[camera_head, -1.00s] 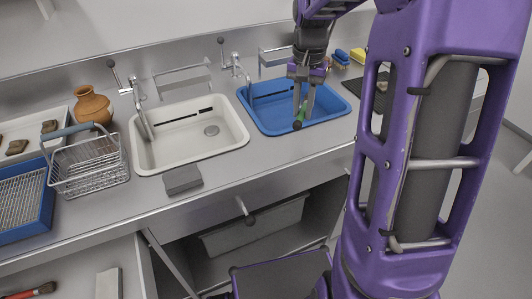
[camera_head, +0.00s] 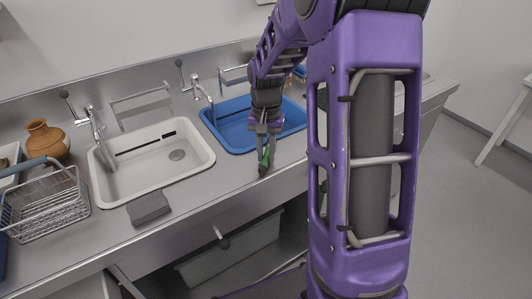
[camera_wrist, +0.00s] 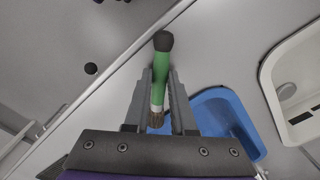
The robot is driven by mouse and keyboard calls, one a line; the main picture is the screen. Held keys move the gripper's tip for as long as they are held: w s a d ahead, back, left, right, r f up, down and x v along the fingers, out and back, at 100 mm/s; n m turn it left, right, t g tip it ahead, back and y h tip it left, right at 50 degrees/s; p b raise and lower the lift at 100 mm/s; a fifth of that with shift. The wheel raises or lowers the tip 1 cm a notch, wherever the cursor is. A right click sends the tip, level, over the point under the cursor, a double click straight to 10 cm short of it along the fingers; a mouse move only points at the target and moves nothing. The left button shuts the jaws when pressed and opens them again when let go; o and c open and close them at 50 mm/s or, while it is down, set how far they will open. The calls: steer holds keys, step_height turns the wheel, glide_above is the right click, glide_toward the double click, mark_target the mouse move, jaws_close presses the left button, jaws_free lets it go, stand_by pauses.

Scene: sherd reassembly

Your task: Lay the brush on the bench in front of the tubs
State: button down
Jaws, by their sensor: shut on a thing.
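The brush has a green handle with a dark end; it shows in the head view (camera_head: 265,160) and the wrist view (camera_wrist: 161,75). My gripper (camera_head: 264,146), also in the wrist view (camera_wrist: 160,90), is shut on its handle, with the brown bristles toward the palm side. The brush is over the bench (camera_head: 200,193) strip in front of the blue tub (camera_head: 235,136), near the front edge. Whether it touches the bench I cannot tell. The white tub (camera_head: 140,168) is to the left. Both tubs also show in the wrist view, blue (camera_wrist: 225,115) and white (camera_wrist: 300,85).
A dark grey block (camera_head: 149,207) lies in front of the white tub. A wire basket (camera_head: 45,208) and an orange-brown jug (camera_head: 46,141) stand at left. Taps (camera_head: 95,125) rise behind the tubs. The bench strip between block and brush is clear.

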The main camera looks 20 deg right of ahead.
mark_target(266, 156)
steer(key=shift+f, duration=0.2)
steer(key=c, duration=0.8)
jaws_free()
steer(key=shift+o, duration=0.2)
steer(key=shift+r, duration=0.15)
step_height(266, 156, up, 12)
steer(key=p, duration=0.2)
steer(key=shift+r, duration=0.1)
